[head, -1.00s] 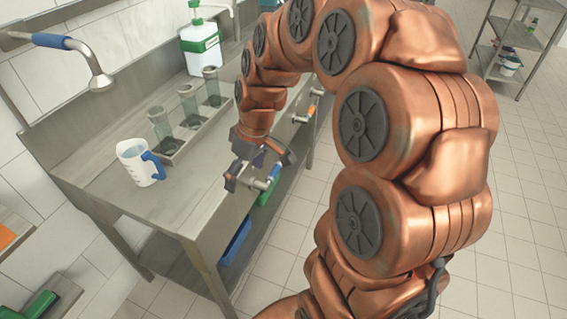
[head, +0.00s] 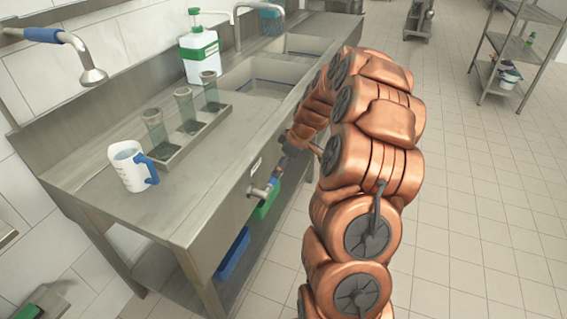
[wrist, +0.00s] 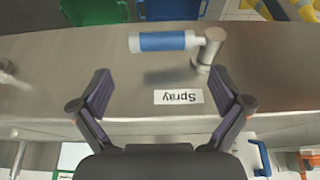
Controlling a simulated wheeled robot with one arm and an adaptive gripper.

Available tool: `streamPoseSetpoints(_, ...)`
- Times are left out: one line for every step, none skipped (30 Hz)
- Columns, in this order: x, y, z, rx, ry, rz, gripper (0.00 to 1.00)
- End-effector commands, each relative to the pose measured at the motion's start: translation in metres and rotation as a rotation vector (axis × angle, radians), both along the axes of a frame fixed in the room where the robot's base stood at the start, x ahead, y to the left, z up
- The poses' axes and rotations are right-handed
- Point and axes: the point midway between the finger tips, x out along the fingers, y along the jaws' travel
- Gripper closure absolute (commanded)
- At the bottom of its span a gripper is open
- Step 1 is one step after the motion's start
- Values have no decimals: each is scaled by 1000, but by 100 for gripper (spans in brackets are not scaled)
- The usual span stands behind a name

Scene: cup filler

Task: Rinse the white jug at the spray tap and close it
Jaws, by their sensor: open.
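The white jug (head: 127,171) with a blue handle stands upright on the steel counter at the left, below the spray tap (head: 93,75) on its wall arm with a blue sleeve. The spray lever (head: 272,183), with a blue grip, sticks out of the counter's front. In the wrist view, the lever (wrist: 163,41) lies sideways beside an upside-down "Spray" label (wrist: 179,97). My gripper (wrist: 163,85) is open and empty, its fingers spread short of the lever and label.
A metal tray (head: 171,166) with three glass tumblers stands right of the jug. A white-green bottle (head: 200,57) and sinks (head: 262,78) are farther back. Green (head: 266,202) and blue (head: 233,254) bins sit under the counter. The floor (head: 460,230) to the right is clear.

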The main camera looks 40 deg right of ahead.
Motion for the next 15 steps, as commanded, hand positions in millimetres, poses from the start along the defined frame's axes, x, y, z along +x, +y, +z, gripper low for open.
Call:
streamPoseSetpoints(1, 2, -3, 1, 3, 1, 0)
streamPoseSetpoints(2, 2, -6, 2, 4, 2, 0)
streamPoseSetpoints(3, 3, -9, 1, 4, 2, 0)
streamPoseSetpoints(4, 4, -12, 1, 4, 2, 0)
streamPoseSetpoints(5, 4, -15, 0, 4, 2, 0)
streamPoseSetpoints(7, 5, -19, -1, 2, 1, 0)
streamPoseSetpoints(9, 6, -23, 0, 1, 0, 0)
streamPoseSetpoints(10, 7, -26, 1, 2, 1, 0)
streamPoseSetpoints(11, 8, -31, 1, 3, 1, 0)
streamPoseSetpoints(12, 9, -35, 2, 4, 2, 0)
streamPoseSetpoints(13, 10, -39, 2, 6, 2, 0)
streamPoseSetpoints(15, 11, -44, 2, 6, 2, 0)
streamPoseSetpoints(16, 12, -47, 2, 4, 2, 0)
streamPoseSetpoints(18, 12, -50, 1, 3, 1, 0)
streamPoseSetpoints(19, 13, -54, 1, 3, 1, 0)
